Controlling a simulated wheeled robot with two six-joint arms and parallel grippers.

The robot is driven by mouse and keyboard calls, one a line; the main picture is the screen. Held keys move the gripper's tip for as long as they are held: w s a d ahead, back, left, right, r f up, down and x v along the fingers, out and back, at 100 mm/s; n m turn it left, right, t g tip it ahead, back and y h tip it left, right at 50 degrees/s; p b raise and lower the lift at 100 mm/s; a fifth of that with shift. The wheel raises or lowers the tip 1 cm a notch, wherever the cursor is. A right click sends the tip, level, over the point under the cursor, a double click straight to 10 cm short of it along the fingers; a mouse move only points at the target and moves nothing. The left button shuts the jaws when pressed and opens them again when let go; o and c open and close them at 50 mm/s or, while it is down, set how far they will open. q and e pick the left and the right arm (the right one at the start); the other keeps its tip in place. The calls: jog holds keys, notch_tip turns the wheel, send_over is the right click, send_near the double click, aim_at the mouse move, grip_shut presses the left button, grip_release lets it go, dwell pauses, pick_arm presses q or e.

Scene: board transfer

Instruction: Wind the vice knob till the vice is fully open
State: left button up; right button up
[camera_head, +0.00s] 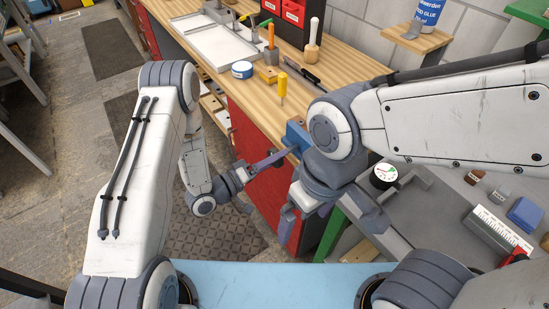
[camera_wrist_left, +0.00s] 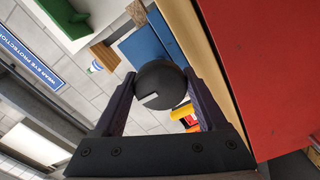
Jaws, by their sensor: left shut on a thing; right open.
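The blue vice (camera_head: 297,134) sits at the front edge of the wooden bench, partly hidden behind my right arm. In the left wrist view its blue body (camera_wrist_left: 147,45) shows behind the round black knob (camera_wrist_left: 161,82). The knob has a pale mark on its face. My left gripper (camera_head: 272,160) is at the vice's front, and its two fingers (camera_wrist_left: 160,92) are shut on the knob from both sides. The knob is hidden in the head view. How far the vice jaws are apart cannot be told. My right gripper (camera_head: 328,216) is open and empty, lower and in front of the bench.
A grey surface (camera_head: 440,215) at right carries a dial gauge (camera_head: 384,176). Red cabinet fronts (camera_head: 262,170) are below the bench.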

pick_arm(q)
jog(key=shift+s, duration=0.1)
dwell(0.3)
jog(key=o, duration=1.3)
jog(key=shift+a, duration=0.1)
jog(key=shift+b+v, duration=1.25)
jog(key=shift+v, duration=3.95)
jog(key=p+x, duration=0.2)
jog(key=x, duration=0.8)
jog(key=shift+w+d+p, duration=0.2)
jog(key=shift+d+p, duration=0.1)
